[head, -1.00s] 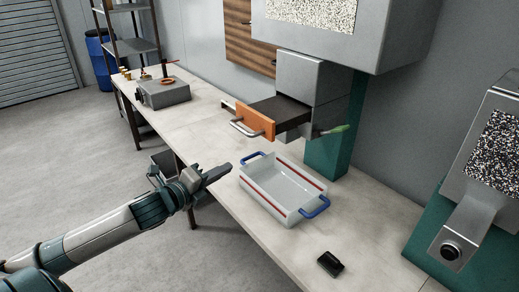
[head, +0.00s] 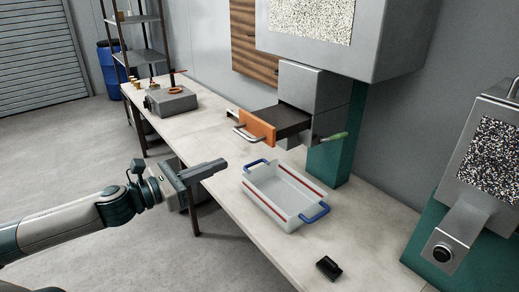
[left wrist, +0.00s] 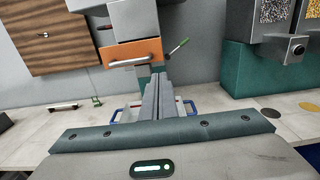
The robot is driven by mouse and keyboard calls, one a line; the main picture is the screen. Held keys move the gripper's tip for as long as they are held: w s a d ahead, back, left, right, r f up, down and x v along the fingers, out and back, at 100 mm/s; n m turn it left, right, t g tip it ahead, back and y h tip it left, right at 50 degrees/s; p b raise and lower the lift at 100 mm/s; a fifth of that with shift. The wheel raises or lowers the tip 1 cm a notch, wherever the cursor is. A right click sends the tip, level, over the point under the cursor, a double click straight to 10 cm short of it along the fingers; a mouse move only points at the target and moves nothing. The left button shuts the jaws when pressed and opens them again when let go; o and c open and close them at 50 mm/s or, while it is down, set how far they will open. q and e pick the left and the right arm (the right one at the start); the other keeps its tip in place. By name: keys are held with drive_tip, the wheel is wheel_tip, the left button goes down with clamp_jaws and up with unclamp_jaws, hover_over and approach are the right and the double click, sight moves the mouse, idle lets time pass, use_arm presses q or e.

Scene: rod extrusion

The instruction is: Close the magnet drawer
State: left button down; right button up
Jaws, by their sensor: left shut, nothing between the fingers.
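The magnet drawer (head: 258,132) has an orange front with a metal handle and is pulled out from the grey housing (head: 312,88) above the bench. Its orange front also shows in the left wrist view (left wrist: 133,51), above the fingers. My left gripper (head: 222,164) is shut and empty. In the head view it is in front of the bench, lower than the drawer and to its left, apart from it. Its closed fingers also show in the left wrist view (left wrist: 160,84). My right gripper is not in view.
A white tray with red stripes and blue handles (head: 304,182) stands on the bench (head: 225,152) below the drawer. A green-handled lever (head: 334,137) sticks out right of the drawer. A black object (head: 329,267) lies at the front. A grey box (head: 172,101) stands farther back.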

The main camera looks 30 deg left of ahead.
use_arm(q)
drive_tip(key=p, duration=0.2)
approach(270, 144)
drive_tip(key=shift+p+x, duration=1.2)
drive_tip(key=shift+x, duration=1.3)
drive_tip(key=shift+w+d+p, duration=0.25)
drive_tip(key=shift+w+p, duration=0.1)
drive_tip(key=shift+w, duration=0.3)
drive_tip(key=shift+f, duration=0.1)
drive_tip(key=shift+w, duration=0.1)
